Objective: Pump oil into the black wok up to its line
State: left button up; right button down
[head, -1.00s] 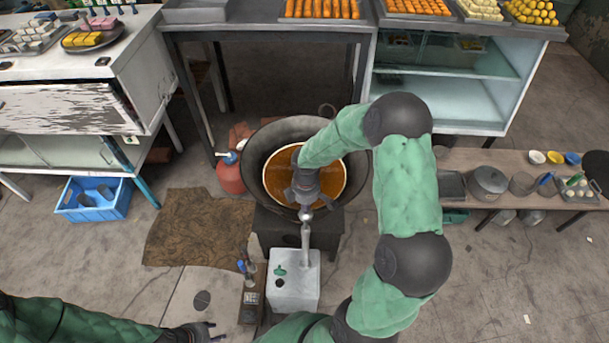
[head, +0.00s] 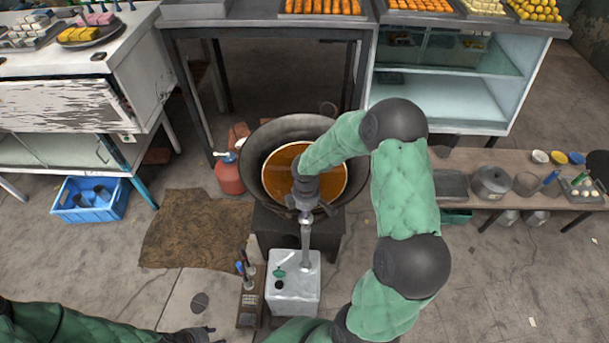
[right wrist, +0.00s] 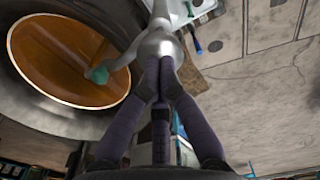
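The black wok (head: 258,150) sits on a dark stove and holds orange-brown oil (head: 285,160), with a pale line around the oil's edge. The right wrist view also shows the wok (right wrist: 22,105) and oil (right wrist: 70,50). A white oil canister (head: 294,290) stands in front, with a metal pump (head: 306,245) rising from it. The pump's spout with a green tip (right wrist: 97,75) reaches over the oil. My right gripper (head: 305,206) is at the pump top; its fingers (right wrist: 160,75) close around the silver pump head (right wrist: 158,45). My left gripper (head: 203,333) is at the bottom edge, partly cut off.
A red bottle (head: 229,175) stands left of the wok. A small holder with bottles (head: 247,290) stands left of the canister. A brown mat (head: 195,230) and blue crate (head: 88,200) lie left. A low bench (head: 505,165) with pots is right; a food counter is behind.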

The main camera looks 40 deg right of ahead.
jog(key=shift+s+f+b, duration=0.1)
jog(key=shift+f+b, duration=1.15)
jog(key=shift+f, duration=0.6)
jog(key=shift+r+p, duration=3.9)
jog(key=shift+r, duration=0.85)
notch_tip(320, 180, up, 5)
jog(key=p, duration=0.4)
jog(key=s+a+f+m+y+b, duration=0.2)
jog(key=s+a+f+m, duration=0.4)
jog(key=a+f, duration=0.4)
jog(key=s+a+f+m+y+b, duration=0.2)
jog(key=s+a+f+m, duration=0.3)
jog(key=a+f, duration=0.4)
jog(key=a+m+b, duration=0.1)
jog(key=a, duration=0.4)
jog(key=shift+s+a+f+b, duration=0.2)
jog(key=shift+s+f+b, duration=0.1)
jog(key=shift+s+f, duration=0.1)
